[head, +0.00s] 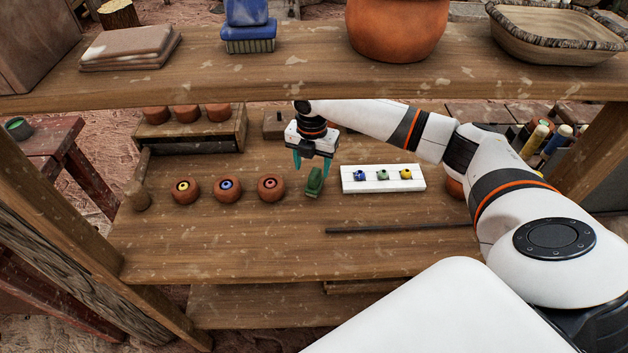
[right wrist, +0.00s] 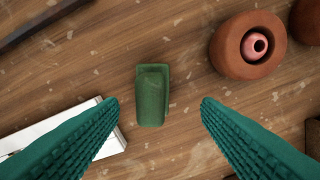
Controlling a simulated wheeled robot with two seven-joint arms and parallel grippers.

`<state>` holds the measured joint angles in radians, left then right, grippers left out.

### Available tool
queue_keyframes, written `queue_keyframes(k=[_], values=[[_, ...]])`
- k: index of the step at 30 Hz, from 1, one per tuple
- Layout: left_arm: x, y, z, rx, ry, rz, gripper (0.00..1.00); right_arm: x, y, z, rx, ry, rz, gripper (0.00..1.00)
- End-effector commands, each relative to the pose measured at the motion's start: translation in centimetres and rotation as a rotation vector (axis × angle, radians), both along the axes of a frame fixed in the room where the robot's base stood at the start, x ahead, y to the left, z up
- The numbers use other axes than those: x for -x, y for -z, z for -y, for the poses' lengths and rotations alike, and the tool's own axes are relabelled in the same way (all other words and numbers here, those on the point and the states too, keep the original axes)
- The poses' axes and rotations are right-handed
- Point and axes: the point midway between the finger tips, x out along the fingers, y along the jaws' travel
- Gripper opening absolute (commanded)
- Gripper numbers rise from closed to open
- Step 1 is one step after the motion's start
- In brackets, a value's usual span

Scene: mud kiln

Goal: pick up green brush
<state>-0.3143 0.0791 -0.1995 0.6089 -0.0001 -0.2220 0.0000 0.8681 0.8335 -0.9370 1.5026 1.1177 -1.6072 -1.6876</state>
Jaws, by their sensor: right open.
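The green brush (head: 314,181) lies on the wooden shelf, between a row of small clay pots and a white tray. It also shows in the right wrist view (right wrist: 152,95), in the upper middle. My right gripper (head: 312,172) is open and empty, with its teal fingers pointing down over the brush. In the right wrist view the fingertips (right wrist: 160,103) are apart, one to each side of the brush, and do not touch it. My left gripper is not in view.
Three clay pots (head: 271,188) with coloured centres stand left of the brush. The white tray (head: 383,186) with three small coloured pieces is at the right. A dark rod (head: 400,229) lies in front. An upper shelf board (head: 280,82) crosses above.

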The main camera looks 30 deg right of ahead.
Motion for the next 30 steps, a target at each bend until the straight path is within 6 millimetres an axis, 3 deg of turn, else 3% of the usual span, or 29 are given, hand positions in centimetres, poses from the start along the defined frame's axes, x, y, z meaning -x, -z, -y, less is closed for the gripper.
queue_keyframes(k=[3,6,11,18,27,30], values=[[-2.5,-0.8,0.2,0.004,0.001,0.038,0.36,0.6,1.5,0.1,0.002,0.001,-0.005,0.58],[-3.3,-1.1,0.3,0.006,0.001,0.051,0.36,0.8,3.1,0.2,0.001,0.001,-0.003,0.58],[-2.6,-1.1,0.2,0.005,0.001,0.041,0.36,0.8,4.6,0.2,0.001,0.0,-0.002,0.58],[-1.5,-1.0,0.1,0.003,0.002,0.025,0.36,0.8,4.8,0.2,0.001,0.0,0.0,0.58],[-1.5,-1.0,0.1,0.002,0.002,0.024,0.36,0.8,4.8,0.2,0.001,0.0,0.0,0.09],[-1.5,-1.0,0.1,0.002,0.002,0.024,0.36,0.8,4.8,0.2,0.001,0.0,0.001,0.05]])
